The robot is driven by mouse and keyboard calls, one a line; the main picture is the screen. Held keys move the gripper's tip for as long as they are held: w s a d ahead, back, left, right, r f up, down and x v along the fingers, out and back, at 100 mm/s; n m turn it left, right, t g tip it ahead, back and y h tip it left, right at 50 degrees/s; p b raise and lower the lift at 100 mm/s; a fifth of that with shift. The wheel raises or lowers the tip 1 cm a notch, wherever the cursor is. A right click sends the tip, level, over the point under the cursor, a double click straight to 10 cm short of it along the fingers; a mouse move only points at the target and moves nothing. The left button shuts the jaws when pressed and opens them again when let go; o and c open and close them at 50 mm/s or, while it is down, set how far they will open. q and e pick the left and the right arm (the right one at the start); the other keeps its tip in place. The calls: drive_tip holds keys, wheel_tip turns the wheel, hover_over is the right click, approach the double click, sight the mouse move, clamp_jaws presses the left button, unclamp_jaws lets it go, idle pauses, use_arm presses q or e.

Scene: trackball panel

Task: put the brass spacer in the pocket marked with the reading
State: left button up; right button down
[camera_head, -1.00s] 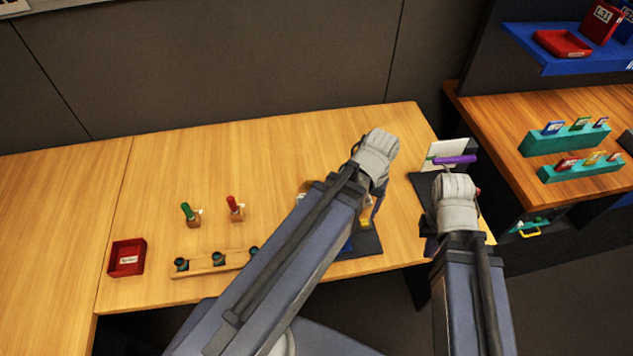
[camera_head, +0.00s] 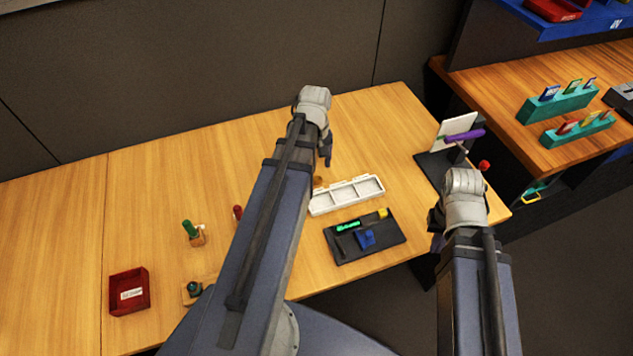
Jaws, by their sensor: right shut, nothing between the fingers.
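A white tray with a row of pockets (camera_head: 346,195) lies on the table, its marks too small to read. A black panel (camera_head: 374,249) in front of it carries a lit green display (camera_head: 348,227), a blue part and a yellow part. The digits are not legible. A small brownish-gold piece (camera_head: 318,181) shows at the tray's left end, perhaps the brass spacer. My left gripper (camera_head: 326,159) hangs above and behind that piece, apart from the tray; its jaw opening is unclear. My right gripper (camera_head: 437,222) is shut and empty near the table's right front edge.
A stand with a white plate (camera_head: 457,131) and a purple bar (camera_head: 465,136) is behind my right arm. A red bin (camera_head: 129,291) and green-handled (camera_head: 190,229) and red-handled tools are at left. A side bench (camera_head: 500,90) holds teal racks.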

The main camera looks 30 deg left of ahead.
sight(316, 178)
use_arm(q)
drive_tip(key=shift+f+b, duration=0.3)
drive_tip(key=shift+f, duration=0.4)
use_arm(e)
drive_tip(key=shift+f, duration=0.65)
use_arm(q)
drive_tip(key=shift+f, duration=0.1)
use_arm(e)
drive_tip(key=shift+f, duration=0.1)
use_arm(q)
drive_tip(key=f+b, duration=0.5)
drive_tip(key=shift+w, duration=0.25)
use_arm(e)
wheel_tip(316, 178, down, 5)
use_arm(q)
drive_tip(key=shift+c, duration=0.3)
clamp_jaws()
